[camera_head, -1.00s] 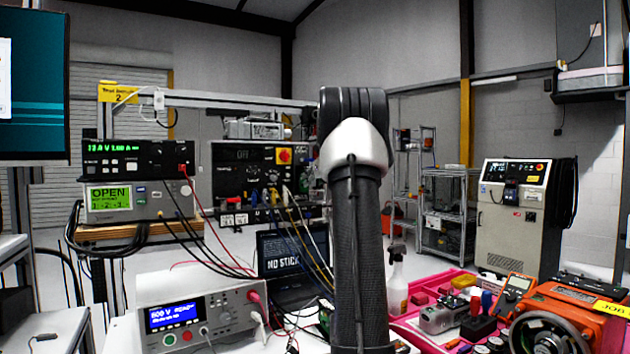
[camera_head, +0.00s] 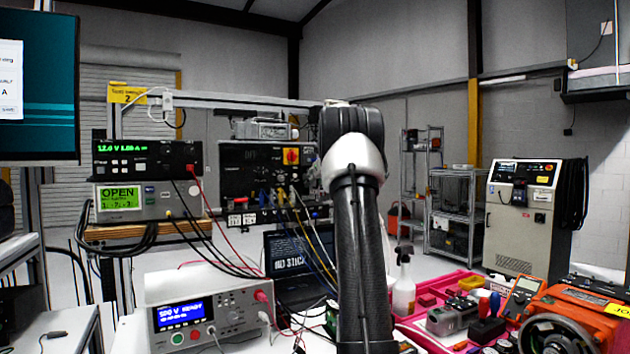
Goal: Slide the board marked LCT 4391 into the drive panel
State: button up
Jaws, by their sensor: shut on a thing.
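The likely drive panel (camera_head: 235,180) is a black upright panel at the back of the bench, with a dark display and a red and yellow rotary switch (camera_head: 291,156). Cables plug into its lower part. My arm (camera_head: 360,250) rises in front of its right edge and hides part of that area. My gripper is not in view, hidden behind the arm or out of frame. I cannot make out any board marked LCT 4391. A small green part (camera_head: 331,318) shows beside the arm at the lower middle, partly hidden; I cannot tell what it is.
Stacked bench instruments (camera_head: 145,160) stand left of the panel. A white tester (camera_head: 190,315) and a dark laptop (camera_head: 298,260) are in front, with loose cables crossing between. A spray bottle (camera_head: 403,288), a pink tray (camera_head: 440,345) of tools and an orange machine (camera_head: 575,315) crowd the right.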

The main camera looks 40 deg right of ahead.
jog(key=shift+w+r, duration=0.1)
jog(key=shift+w, duration=0.1)
jog(key=o, duration=1.1)
jog(key=v, duration=1.2)
